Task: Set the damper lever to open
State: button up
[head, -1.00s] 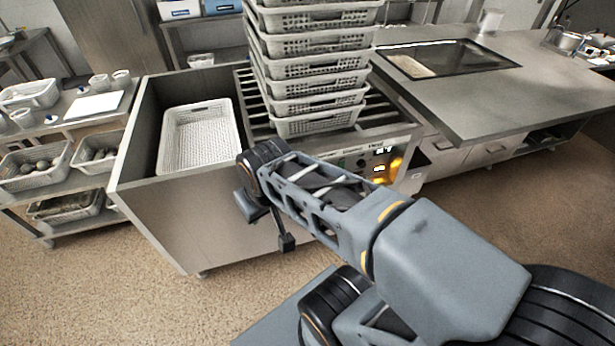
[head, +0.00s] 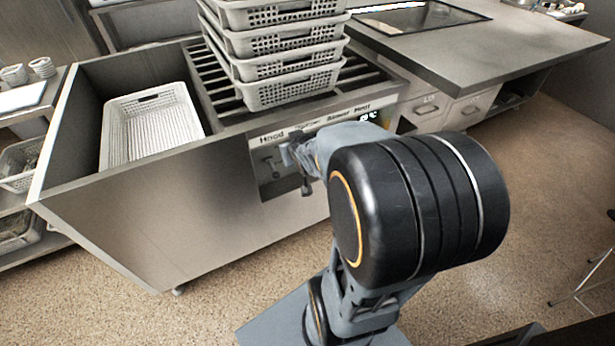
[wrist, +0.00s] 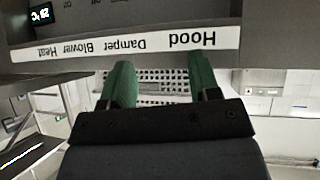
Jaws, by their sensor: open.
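The control panel shows in the head view on the front of the steel unit, with a label strip (head: 310,128) that reads Hood, Damper, Blower and Heat. The same label strip (wrist: 110,46) is upside down in the wrist view. A small metal fitting (head: 268,163) shows below the Hood label. I cannot make out the damper lever or its setting; my arm covers much of the panel. My gripper (head: 296,160) is just in front of the panel, near the Hood and Damper labels. In the wrist view its two green fingers (wrist: 162,82) are apart, with nothing seen held between them.
A stack of white perforated baskets (head: 290,90) stands on the slatted rack above the panel. Another white basket (head: 150,135) sits in the steel basin at left. A steel counter (head: 500,50) is at right.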

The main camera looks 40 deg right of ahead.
jog(key=d+f+m+t+y+b, duration=0.1)
jog(key=d+f+t+b, duration=0.35)
jog(key=f+b, duration=0.45)
jog(key=d+f+t+b, duration=0.3)
jog(key=d+f+b, duration=0.3)
jog(key=f, duration=0.6)
jog(key=w+b, duration=0.1)
jog(key=w, duration=0.3)
jog(key=w+d+b, duration=0.1)
jog(key=w, duration=0.3)
jog(key=w+b, duration=0.1)
jog(key=w, duration=0.3)
jog(key=shift+w+d+r, duration=0.15)
jog(key=shift+w+d, duration=0.1)
jog(key=shift+w, duration=0.05)
grip_shut()
